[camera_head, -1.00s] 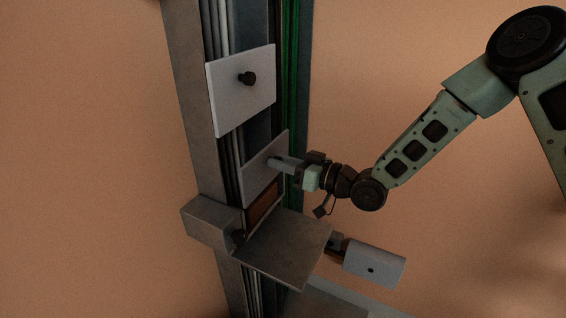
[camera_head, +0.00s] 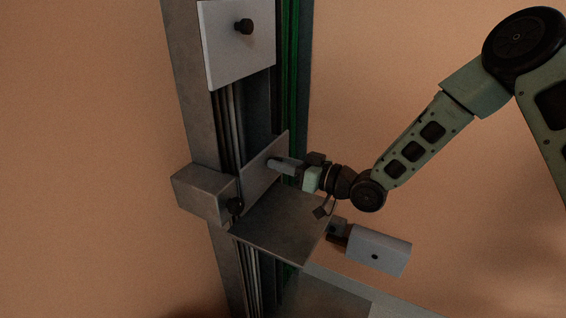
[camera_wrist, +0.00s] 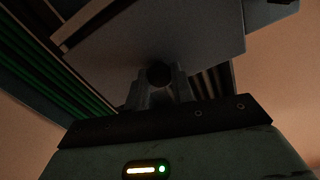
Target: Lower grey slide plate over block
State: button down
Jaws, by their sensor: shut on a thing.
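The lower grey slide plate (camera_head: 258,182) stands upright against the rails, just above the shelf. My gripper (camera_head: 279,164) is shut on the plate's knob from the right. In the wrist view my gripper (camera_wrist: 159,88) has its fingers around the dark round knob (camera_wrist: 158,73), with the grey plate (camera_wrist: 195,38) behind it. The block is not visible now; the plate covers the place where it showed before. I cannot tell whether the plate touches the shelf.
A second grey plate (camera_head: 230,50) with a black knob sits higher on the rails. The metal shelf (camera_head: 285,228) juts out below my gripper. A grey box bracket (camera_head: 203,194) is at left, and a pale grey box (camera_head: 378,252) stands out at lower right.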

jog(key=shift+f+b, duration=0.6)
jog(key=shift+f, duration=0.75)
jog(key=c, duration=1.2)
grip_release()
jog(key=shift+f, duration=0.1)
jog(key=shift+d, duration=0.1)
jog(key=b+v, duration=0.3)
jog(key=v, duration=1.4)
jog(key=shift+s+d+b, duration=0.1)
jog(key=shift+b, duration=0.25)
